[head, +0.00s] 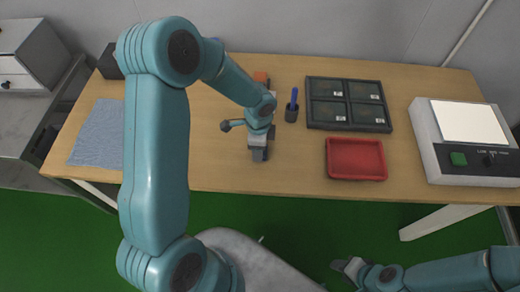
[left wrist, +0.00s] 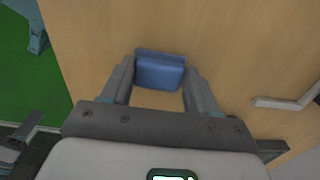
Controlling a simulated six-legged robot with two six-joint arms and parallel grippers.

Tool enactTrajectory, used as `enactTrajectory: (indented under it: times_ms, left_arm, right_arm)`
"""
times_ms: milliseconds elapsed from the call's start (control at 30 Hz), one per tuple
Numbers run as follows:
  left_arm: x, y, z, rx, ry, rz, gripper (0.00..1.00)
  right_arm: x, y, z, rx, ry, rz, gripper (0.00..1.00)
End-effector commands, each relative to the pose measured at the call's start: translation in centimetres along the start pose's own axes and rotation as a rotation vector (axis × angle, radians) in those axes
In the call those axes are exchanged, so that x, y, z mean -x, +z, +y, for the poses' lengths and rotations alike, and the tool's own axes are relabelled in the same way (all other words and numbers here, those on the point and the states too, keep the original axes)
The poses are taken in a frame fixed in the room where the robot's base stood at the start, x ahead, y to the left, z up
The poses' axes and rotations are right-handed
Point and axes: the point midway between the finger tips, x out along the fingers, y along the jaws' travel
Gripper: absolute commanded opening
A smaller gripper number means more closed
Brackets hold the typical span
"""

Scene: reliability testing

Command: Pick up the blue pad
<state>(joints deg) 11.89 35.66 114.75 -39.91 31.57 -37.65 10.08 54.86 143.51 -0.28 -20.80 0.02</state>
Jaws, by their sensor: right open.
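The blue pad (left wrist: 160,72) is a small block that lies on the wooden table in the left wrist view. My left gripper (left wrist: 160,75) is open, with one finger on each side of the pad and the fingertips close to its ends. In the head view my left gripper (head: 259,154) points down over the table near its front edge, and the pad is hidden there. My right gripper (head: 350,266) is open and empty, over the green floor in front of the table.
A red tray (head: 356,174), a dark four-part box (head: 347,128) and a dark cup holding a blue pen (head: 293,98) stand right of my left gripper. A device with a white panel (head: 468,122) is at the far right. A light blue cloth (head: 97,140) lies at the left.

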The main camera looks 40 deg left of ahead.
Motion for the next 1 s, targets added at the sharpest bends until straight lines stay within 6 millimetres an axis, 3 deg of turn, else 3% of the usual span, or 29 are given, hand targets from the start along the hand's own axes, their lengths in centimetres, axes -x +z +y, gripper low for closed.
enactTrajectory:
  times_ms: [367, 567, 767, 1000]
  left_arm:
    - [0.0, 0.0, 0.1, 0.000, 0.001, 0.000, 0.27]
    - [1.4, 0.0, 0.0, 0.002, -0.001, 0.000, 0.27]
    - [5.9, -0.1, -0.1, 0.001, -0.006, 0.003, 0.27]
    - [13.5, -0.1, -0.1, 0.001, -0.007, 0.004, 0.27]
  right_arm:
    - [0.0, 0.0, 0.0, 0.000, 0.000, 0.000, 0.43]
    - [0.2, 0.0, -0.1, 0.000, 0.000, 0.000, 0.43]
    - [0.6, 0.0, -0.2, 0.000, 0.000, 0.000, 0.43]
    - [0.8, 0.0, -0.3, 0.000, 0.000, 0.000, 0.43]
